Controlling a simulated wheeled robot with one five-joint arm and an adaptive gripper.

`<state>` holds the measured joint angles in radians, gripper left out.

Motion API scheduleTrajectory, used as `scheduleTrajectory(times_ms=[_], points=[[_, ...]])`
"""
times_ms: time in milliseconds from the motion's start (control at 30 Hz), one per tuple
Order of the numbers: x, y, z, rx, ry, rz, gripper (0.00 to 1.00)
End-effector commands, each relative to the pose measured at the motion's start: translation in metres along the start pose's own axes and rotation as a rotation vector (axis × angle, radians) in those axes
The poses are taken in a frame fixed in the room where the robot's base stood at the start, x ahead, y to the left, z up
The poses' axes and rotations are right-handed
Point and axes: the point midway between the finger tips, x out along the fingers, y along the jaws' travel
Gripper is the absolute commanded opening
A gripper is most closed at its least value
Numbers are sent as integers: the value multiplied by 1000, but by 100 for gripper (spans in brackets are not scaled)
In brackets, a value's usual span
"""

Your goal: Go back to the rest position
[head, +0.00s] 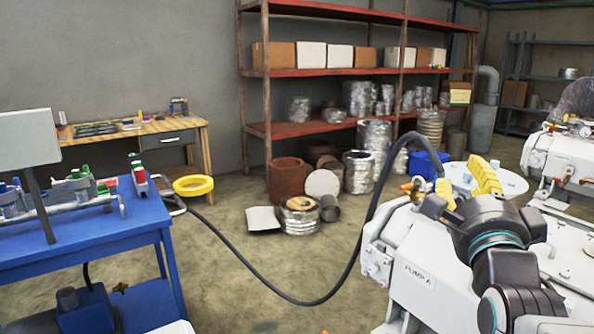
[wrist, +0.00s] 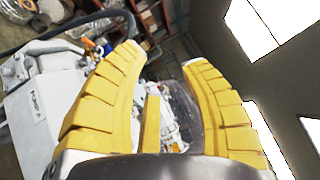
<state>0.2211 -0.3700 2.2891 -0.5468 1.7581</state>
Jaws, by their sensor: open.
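My gripper (head: 465,185) has yellow ribbed fingers and is raised over the white pump labelled PUMP A (head: 421,277) at the right in the head view. In the wrist view my gripper (wrist: 165,68) shows its fingers spread wide apart, with nothing held between them. The white pump (wrist: 40,110) also shows at the left there, behind the left finger. My arm hides part of the pump in the head view.
Red shelves (head: 340,73), a wooden desk (head: 130,131) and metal drums stand behind. The floor between table and pump is mostly free.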

Motion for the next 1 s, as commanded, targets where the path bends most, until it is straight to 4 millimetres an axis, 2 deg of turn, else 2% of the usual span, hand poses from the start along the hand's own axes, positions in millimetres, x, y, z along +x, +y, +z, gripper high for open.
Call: scheduleTrajectory(times_ms=[133,333,533,667,800,1000], points=[[-2,4,5,-91,-3,76,40],[-11,21,11,-279,-27,236,40],[-37,43,21,-572,-127,479,40],[-74,59,28,-843,-293,691,40],[-123,71,31,-1105,-536,883,40],[-189,73,30,-1361,-899,1050,40]])
